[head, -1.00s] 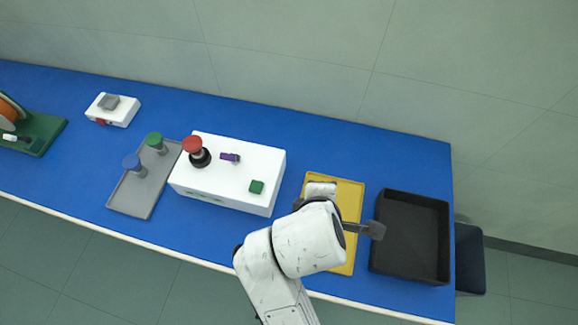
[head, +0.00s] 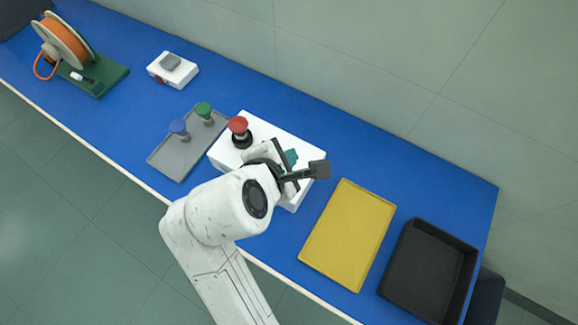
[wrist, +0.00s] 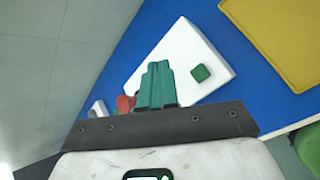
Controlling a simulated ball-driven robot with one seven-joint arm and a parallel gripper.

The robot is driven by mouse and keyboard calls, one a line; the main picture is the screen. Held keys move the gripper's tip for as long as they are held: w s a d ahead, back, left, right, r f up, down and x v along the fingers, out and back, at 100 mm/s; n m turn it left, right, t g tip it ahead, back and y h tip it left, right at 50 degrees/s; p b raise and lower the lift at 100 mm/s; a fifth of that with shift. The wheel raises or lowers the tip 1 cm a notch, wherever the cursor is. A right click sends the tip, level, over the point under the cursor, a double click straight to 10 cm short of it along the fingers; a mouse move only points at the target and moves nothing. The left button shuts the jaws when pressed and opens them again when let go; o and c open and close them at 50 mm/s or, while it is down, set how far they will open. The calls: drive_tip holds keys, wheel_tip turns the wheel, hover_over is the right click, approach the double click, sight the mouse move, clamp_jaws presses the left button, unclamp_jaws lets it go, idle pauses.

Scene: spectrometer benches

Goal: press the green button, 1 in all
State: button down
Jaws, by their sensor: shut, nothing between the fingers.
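The green button (wrist: 201,73) is a small square block on top of the white box (wrist: 178,48) in the wrist view. In the head view the white box (head: 275,128) is partly covered by my arm, and the green button is hidden there. My gripper (head: 291,157) is over the right part of the box in the head view. Its teal fingers (wrist: 157,68) are shut together and empty in the wrist view, to the left of the green button and apart from it in the picture. I cannot tell their height above the box.
A red mushroom button (head: 238,125) stands on the same box. A grey tray (head: 170,160) with blue and green knobs is left of it. A yellow tray (head: 348,235) and black bin (head: 430,268) are to the right. A cable reel (head: 66,45) sits far left.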

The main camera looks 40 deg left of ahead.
drive_tip(key=shift+f, duration=0.15)
wheel_tip(320, 180, down, 6)
drive_tip(key=b, duration=0.6)
drive_tip(key=shift+f, duration=1.25)
drive_tip(key=shift+f, duration=0.15)
idle(0.7)
drive_tip(key=shift+f, duration=0.25)
drive_tip(key=shift+f, duration=0.55)
idle(0.7)
drive_tip(key=shift+r+p, duration=0.2)
drive_tip(key=shift+p, duration=0.2)
drive_tip(key=shift+r+p, duration=0.8)
drive_tip(key=shift+p, duration=0.25)
